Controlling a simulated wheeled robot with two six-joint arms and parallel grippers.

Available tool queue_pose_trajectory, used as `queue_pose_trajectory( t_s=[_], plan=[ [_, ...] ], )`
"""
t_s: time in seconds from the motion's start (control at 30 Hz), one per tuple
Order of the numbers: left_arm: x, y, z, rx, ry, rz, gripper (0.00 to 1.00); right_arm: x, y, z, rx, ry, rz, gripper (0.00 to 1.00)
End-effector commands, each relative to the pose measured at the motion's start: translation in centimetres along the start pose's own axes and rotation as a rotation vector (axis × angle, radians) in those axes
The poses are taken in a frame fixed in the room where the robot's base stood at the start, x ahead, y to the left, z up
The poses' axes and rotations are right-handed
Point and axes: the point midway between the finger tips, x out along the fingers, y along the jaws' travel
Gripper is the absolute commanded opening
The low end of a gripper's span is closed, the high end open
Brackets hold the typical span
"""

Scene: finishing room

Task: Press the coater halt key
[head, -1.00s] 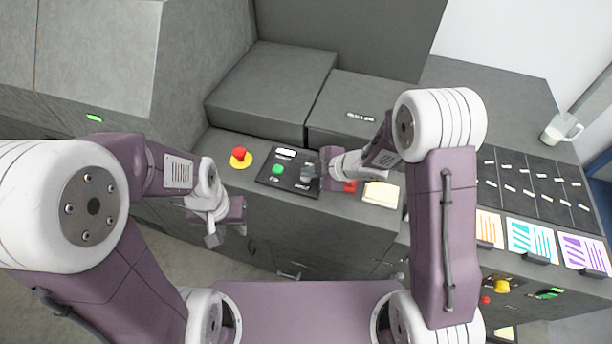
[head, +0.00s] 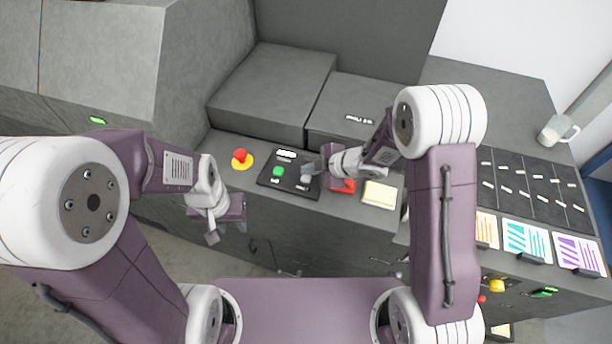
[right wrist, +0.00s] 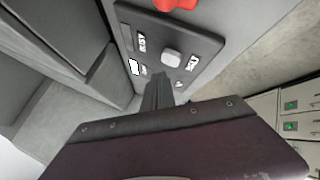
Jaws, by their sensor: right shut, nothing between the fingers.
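A dark key panel (head: 268,181) lies on the console top in the head view. It has a green key (head: 278,171) and a pale grey key (head: 306,179), with white labels too small to read. The grey key also shows in the right wrist view (right wrist: 172,55). I cannot tell which key is marked halt. My right gripper (head: 309,168) is shut and empty, over the panel's right part close to the grey key; I see no clear contact. Its fingers reach over the panel in the right wrist view (right wrist: 157,88). My left gripper (head: 213,238) hangs in front of the console, away from the panel.
A red mushroom button on a yellow base (head: 241,158) stands left of the panel. A red object (head: 343,186) and a pale yellow pad (head: 380,194) lie to its right. Grey housings (head: 272,90) rise behind.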

Motion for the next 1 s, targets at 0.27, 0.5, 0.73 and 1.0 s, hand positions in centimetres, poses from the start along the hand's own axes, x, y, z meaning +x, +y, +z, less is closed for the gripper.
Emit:
queue_pose_trajectory(
  t_s=[0.27,0.5,0.73,1.0],
  plan=[
    [-3.3,0.1,-0.3,0.0,0.0,0.0,0.36,-2.4,1.7,-1.7,0.0,0.0,0.0,0.0],
    [-4.6,0.1,-0.5,0.0,0.0,0.0,0.36,-3.2,2.4,-2.4,0.0,0.0,0.0,0.0],
    [-4.4,0.1,-0.5,0.0,0.0,0.0,0.36,-3.1,2.3,-2.3,0.0,0.0,0.0,0.0],
    [-4.4,0.1,-0.5,0.0,0.0,0.0,0.36,-3.1,2.3,-2.3,0.0,0.0,0.0,0.0]
  ],
)
